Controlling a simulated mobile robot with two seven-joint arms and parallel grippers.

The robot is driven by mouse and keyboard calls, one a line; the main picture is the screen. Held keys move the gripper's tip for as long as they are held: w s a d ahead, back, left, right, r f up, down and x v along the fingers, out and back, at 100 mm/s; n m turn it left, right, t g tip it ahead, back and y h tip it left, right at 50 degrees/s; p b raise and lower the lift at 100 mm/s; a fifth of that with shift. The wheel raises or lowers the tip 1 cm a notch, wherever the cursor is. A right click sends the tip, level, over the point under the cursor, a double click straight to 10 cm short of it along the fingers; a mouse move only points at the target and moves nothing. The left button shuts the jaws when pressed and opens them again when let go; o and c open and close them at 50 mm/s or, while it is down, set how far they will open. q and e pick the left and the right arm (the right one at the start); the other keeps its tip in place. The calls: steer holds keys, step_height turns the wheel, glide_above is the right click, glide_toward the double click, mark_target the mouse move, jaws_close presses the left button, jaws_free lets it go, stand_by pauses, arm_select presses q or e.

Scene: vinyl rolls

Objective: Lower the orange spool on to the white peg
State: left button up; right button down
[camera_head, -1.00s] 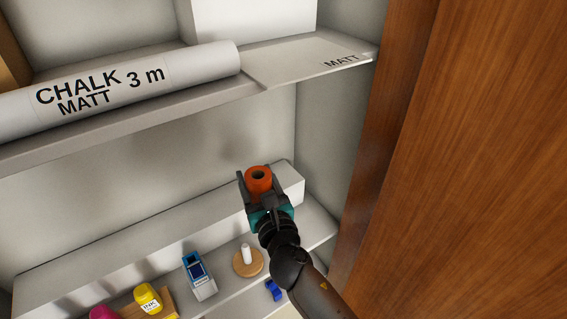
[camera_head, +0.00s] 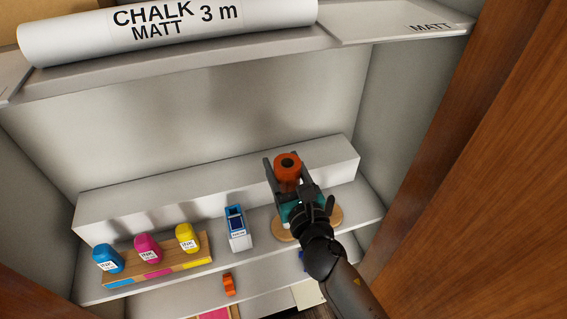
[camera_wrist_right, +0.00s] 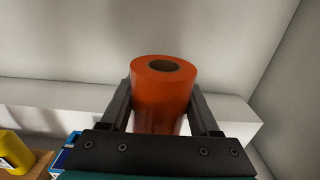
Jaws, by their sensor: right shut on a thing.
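The orange spool (camera_head: 288,176) is a short upright roll with a dark hole in its top. My right gripper (camera_head: 286,168) is shut on it, with one finger on each side. In the right wrist view the spool (camera_wrist_right: 162,104) stands upright between the fingers. The round wooden base (camera_head: 283,231) of the peg shows on the lower shelf, partly behind my right gripper. The white peg itself is hidden by the gripper and arm. The spool appears above the shelf, and I cannot tell its exact height over the peg. My left gripper is not in view.
A blue and white device (camera_head: 237,229) stands left of the base. Ink bottles in blue, magenta (camera_head: 148,249) and yellow sit on a wooden rack. A white raised ledge (camera_head: 200,200) runs behind. A chalk roll (camera_head: 170,28) lies on the upper shelf. A wooden panel (camera_head: 490,190) bounds the right.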

steer(key=shift+f+b, duration=2.15)
steer(key=shift+f, duration=0.35)
steer(key=shift+f, duration=0.1)
steer(key=shift+f+b, duration=0.3)
steer(key=shift+b, duration=0.05)
steer(key=shift+f+b, duration=0.35)
steer(key=shift+f, duration=0.05)
steer(key=shift+f, duration=0.1)
steer(key=shift+f+b, duration=0.7)
steer(key=shift+b, duration=0.1)
steer(key=shift+f, duration=0.1)
steer(key=shift+f+b, duration=0.8)
